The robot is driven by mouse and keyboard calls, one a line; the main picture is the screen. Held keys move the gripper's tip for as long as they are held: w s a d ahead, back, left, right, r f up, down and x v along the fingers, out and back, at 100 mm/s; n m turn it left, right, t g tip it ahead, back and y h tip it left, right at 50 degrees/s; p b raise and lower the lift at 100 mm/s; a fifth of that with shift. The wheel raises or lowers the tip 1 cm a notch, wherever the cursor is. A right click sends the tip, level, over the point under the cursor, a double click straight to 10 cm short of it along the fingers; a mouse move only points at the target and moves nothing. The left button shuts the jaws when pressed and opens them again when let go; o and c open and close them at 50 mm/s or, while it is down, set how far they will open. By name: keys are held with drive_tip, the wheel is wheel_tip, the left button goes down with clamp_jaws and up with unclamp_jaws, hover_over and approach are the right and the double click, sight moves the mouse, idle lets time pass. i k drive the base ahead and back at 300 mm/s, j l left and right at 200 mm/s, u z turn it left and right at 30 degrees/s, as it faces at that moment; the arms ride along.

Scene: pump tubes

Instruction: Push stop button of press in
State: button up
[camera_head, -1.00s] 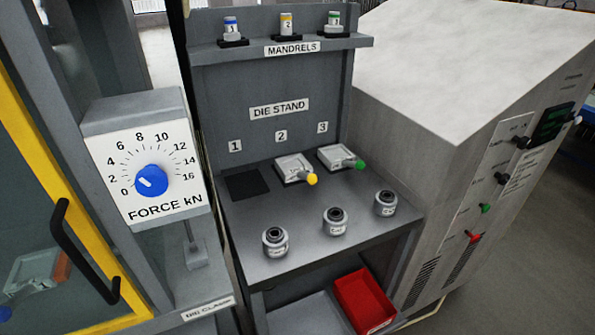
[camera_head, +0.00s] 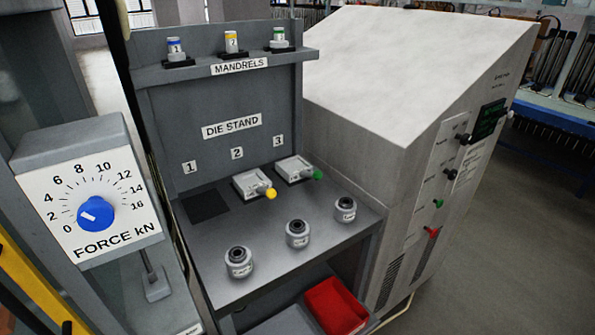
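The press with its yellow-edged door (camera_head: 38,295) is at the lower left, mostly cut off by the frame edge. Its force dial box (camera_head: 85,190) has a blue knob (camera_head: 97,213) pointing near the low end of the scale. I cannot make out a stop button on the visible part of the press. A red button or knob (camera_head: 432,232) sits on the side panel of the large grey machine at the right, below a green one (camera_head: 438,203) and two black knobs. My gripper is not in view.
A die stand (camera_head: 231,150) with yellow-handled and green-handled dies and several small cylinders stands in the middle. A red bin (camera_head: 336,306) is below it. The grey machine (camera_head: 400,80) fills the right centre. Open floor (camera_head: 500,260) lies to its right.

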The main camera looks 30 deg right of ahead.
sight(433, 233)
drive_tip(key=z, duration=1.3)
drive_tip(key=i+l, duration=0.15)
drive_tip(key=i, duration=0.15)
drive_tip(key=i+l+u, duration=0.1)
drive_tip(key=i, duration=0.2)
